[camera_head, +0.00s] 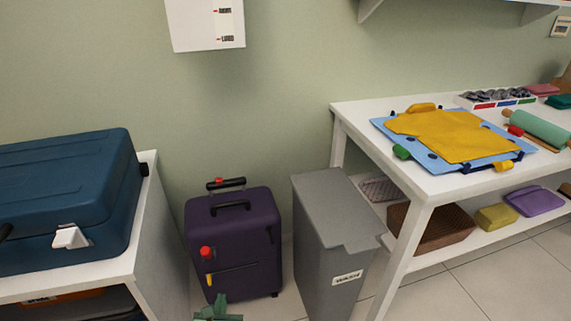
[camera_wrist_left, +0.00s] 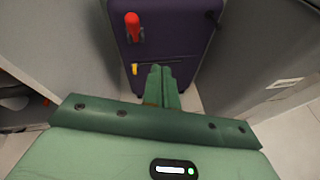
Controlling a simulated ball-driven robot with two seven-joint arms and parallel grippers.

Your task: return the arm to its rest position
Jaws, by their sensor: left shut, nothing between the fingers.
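My left gripper (camera_head: 218,308) shows as a small green tip at the bottom edge of the head view, in front of the lower part of a purple suitcase (camera_head: 229,235). In the left wrist view its two green fingers (camera_wrist_left: 162,72) are together with nothing between them. They point at the suitcase (camera_wrist_left: 175,35), which stands upright beyond them with a red knob and a yellow piece on its face. I cannot tell whether the fingertips touch it. Most of my left arm is out of frame. My right gripper is not seen.
A grey bin (camera_head: 325,235) stands close right of the suitcase. A white table (camera_head: 345,112) with a yellow-and-blue flat stack (camera_head: 440,132) is further right. At left, a blue case (camera_head: 65,195) lies on a white cabinet (camera_head: 150,215). A white box (camera_head: 205,25) hangs above.

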